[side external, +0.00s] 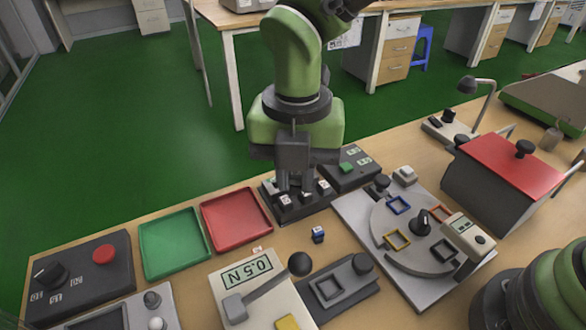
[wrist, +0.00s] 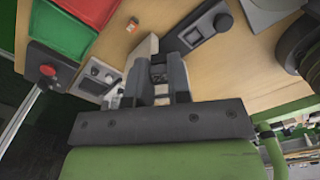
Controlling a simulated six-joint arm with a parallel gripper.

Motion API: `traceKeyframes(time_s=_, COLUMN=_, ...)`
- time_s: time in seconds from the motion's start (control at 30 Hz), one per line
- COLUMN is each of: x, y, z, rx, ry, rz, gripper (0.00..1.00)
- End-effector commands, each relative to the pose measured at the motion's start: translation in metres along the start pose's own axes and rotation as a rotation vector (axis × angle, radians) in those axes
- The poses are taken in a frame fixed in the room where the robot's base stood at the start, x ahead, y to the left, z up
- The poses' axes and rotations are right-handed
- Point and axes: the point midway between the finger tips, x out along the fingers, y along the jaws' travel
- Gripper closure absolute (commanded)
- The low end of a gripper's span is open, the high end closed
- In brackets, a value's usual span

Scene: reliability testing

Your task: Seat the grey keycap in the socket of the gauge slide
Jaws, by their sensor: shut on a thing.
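My gripper (side external: 296,184) points down at the black rack (side external: 268,190), its fingertips low over the white-topped keycaps there. In the wrist view my gripper (wrist: 160,72) is shut on a small grey piece (wrist: 159,76), which I take for the grey keycap. It is mostly hidden between the fingers, and I cannot tell whether it touches the rack. The gauge slide (side external: 348,291) is a dark grey block at front centre with a square socket (side external: 328,288) and a round knob (side external: 362,263). The socket looks empty. The slide also shows in the wrist view (wrist: 205,32), beyond the fingers.
Red (side external: 236,219) and green (side external: 174,244) trays are left; a round-plated fixture (side external: 385,243) is right.

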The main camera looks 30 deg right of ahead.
Motion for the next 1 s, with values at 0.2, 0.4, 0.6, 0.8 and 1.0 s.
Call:
traceKeyframes(time_s=0.2, x=0.000, y=-0.006, z=-0.011, rx=0.495, ry=0.000, rz=0.000, gripper=1.00)
traceKeyframes(time_s=0.4, x=0.000, y=-0.013, z=-0.019, rx=0.959, ry=0.001, rz=0.000, gripper=1.00)
traceKeyframes(time_s=0.6, x=0.000, y=-0.020, z=-0.028, rx=1.421, ry=0.000, rz=0.000, gripper=1.00)
traceKeyframes(time_s=0.8, x=0.000, y=-0.027, z=-0.037, rx=1.887, ry=0.001, rz=0.000, gripper=1.00)
traceKeyframes(time_s=1.0, x=0.000, y=-0.035, z=-0.045, rx=2.351, ry=0.002, rz=-0.001, gripper=1.00)
